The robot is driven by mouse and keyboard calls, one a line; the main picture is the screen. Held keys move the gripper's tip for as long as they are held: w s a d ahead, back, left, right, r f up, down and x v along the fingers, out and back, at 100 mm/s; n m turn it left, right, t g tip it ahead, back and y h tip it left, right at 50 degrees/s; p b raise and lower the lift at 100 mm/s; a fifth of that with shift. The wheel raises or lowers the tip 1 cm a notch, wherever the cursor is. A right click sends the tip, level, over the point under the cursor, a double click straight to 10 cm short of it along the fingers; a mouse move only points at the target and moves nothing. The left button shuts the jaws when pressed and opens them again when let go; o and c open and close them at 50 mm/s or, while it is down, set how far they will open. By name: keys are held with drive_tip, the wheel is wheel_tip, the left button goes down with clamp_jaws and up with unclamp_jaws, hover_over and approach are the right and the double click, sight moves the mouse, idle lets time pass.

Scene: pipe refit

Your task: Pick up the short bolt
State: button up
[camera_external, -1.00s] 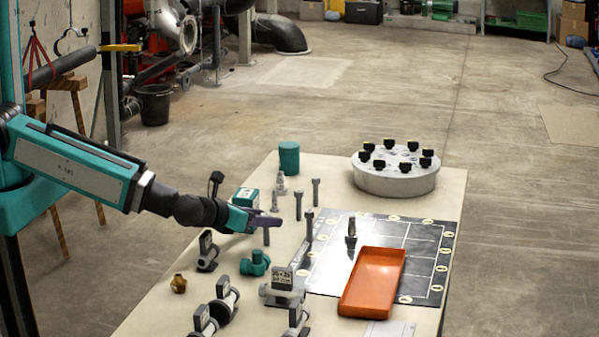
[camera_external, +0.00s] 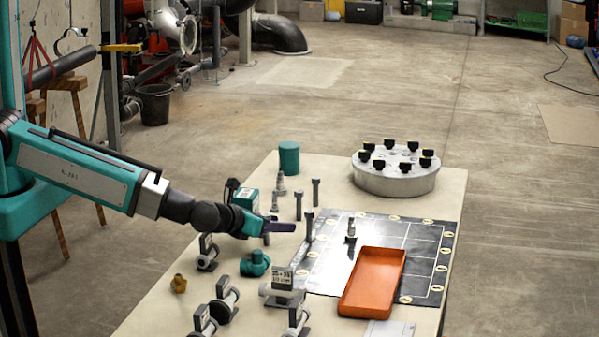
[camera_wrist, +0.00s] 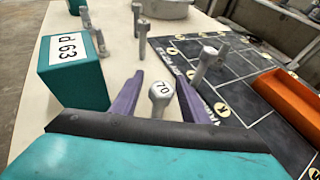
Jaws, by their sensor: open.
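Several grey bolts stand upright on the table. One bolt with a "70" on its head (camera_wrist: 160,88) stands between the two purple fingers of my gripper (camera_wrist: 161,78) in the wrist view, with a gap on each side. In the external view my gripper (camera_external: 280,226) is low over the table, its fingers around that bolt's place and mostly hiding it. Other bolts stand beyond: one at the mat's edge (camera_external: 309,225), one farther back (camera_external: 315,190), and one between (camera_external: 298,205). I cannot tell from labels which is the short one.
A teal "d 63" box (camera_wrist: 72,70) stands close to the left of the fingers. A bolt (camera_wrist: 207,62) stands just beyond the right finger. The dark mat (camera_external: 420,235) and orange tray (camera_external: 372,283) lie to the right. Teal and grey fittings (camera_external: 255,264) are nearer.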

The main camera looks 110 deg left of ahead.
idle(0.5)
clamp_jaws()
wheel_tip(320, 180, up, 10)
drive_tip(key=b, duration=0.1)
drive_tip(key=shift+b, duration=0.35)
idle(0.7)
idle(0.5)
